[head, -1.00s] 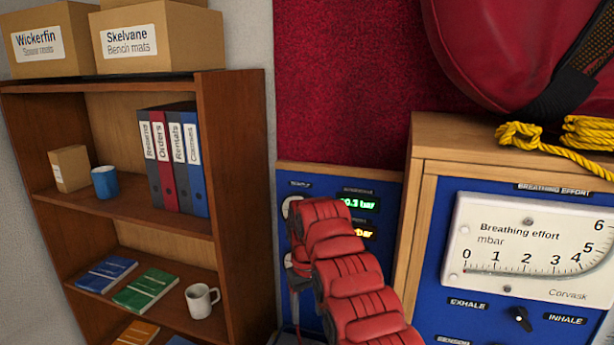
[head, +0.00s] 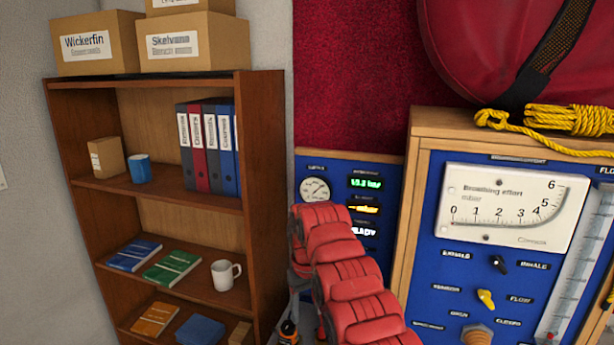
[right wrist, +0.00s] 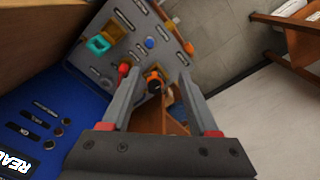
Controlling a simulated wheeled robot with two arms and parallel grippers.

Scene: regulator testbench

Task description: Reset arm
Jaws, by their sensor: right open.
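My right arm, in a red padded sleeve (head: 345,275), rises from the bottom middle of the head view in front of the blue panel. Its sleeve hides most of the hand there. In the right wrist view my right gripper (right wrist: 160,72) is open, with its two grey fingers apart. A black and orange knob (right wrist: 154,82) shows between the fingers, and a red knob (right wrist: 124,68) shows beside the left finger. I cannot tell how far they are from the fingertips. Nothing is held. My left gripper is in neither current view.
A bookshelf (head: 262,190) with binders, books and mugs stands left. A wooden-framed blue test bench (head: 415,235) with a breathing-effort gauge (head: 512,208) stands right. A red bag (head: 470,50) and yellow rope (head: 570,120) lie on top. Pale floor (right wrist: 265,120) shows in the right wrist view.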

